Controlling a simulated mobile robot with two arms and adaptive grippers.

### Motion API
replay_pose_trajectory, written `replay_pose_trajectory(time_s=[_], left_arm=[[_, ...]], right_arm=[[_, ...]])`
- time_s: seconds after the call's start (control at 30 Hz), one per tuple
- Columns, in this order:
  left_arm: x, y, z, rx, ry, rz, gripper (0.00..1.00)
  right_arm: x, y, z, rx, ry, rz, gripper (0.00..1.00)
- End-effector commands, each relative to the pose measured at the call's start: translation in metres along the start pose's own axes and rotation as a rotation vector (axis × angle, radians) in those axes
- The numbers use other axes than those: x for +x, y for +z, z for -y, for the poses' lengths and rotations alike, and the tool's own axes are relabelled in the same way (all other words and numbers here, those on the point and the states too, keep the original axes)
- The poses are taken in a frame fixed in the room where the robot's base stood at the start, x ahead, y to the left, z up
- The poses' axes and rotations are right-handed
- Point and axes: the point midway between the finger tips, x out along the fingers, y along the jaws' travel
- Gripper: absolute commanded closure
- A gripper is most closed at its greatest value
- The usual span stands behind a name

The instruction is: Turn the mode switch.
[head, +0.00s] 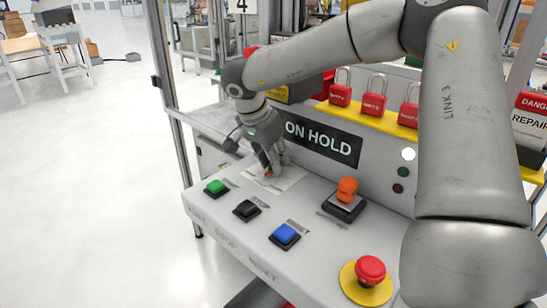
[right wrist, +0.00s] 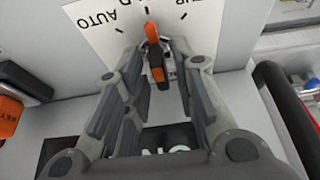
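The mode switch is an orange and black knob (right wrist: 154,45) on a white dial plate (right wrist: 95,28) with tick marks and the word AUTO, upside down in the right wrist view. The knob's orange end lies near the middle tick. In the head view the plate (head: 288,181) lies on the grey console, with the knob mostly hidden by my gripper. My right gripper (head: 269,168) points down over the switch. In the right wrist view its fingers (right wrist: 158,60) are apart, one on each side of the knob; I cannot tell whether they touch it. My left gripper is not in view.
The console carries green (head: 216,187), black (head: 246,209) and blue (head: 286,234) buttons, an orange key switch (head: 346,190) and a red emergency stop (head: 370,270). An ON HOLD sign (head: 320,140) and red padlocks (head: 373,104) stand behind. Open floor lies left.

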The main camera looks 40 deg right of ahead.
Motion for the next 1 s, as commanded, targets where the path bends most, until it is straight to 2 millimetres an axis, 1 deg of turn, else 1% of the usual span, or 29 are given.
replay_pose_trajectory(time_s=[0.3,0.43,0.57,0.8,0.9,1.0], left_arm=[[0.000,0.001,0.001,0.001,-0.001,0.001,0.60],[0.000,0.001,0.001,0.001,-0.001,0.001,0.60],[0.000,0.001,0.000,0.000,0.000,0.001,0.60],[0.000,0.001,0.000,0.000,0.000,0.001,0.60],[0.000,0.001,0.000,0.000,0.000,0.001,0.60],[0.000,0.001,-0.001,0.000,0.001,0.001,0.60]], right_arm=[[-0.001,0.000,0.000,0.001,-0.001,-0.001,0.68],[-0.010,-0.001,0.001,0.001,-0.002,-0.002,0.68],[-0.033,-0.001,0.001,0.000,-0.005,-0.003,0.68],[-0.084,-0.001,0.001,0.002,-0.004,-0.003,0.68],[-0.100,0.000,0.001,0.001,-0.002,0.000,0.68],[-0.112,0.000,0.001,0.001,-0.002,0.000,0.68]])
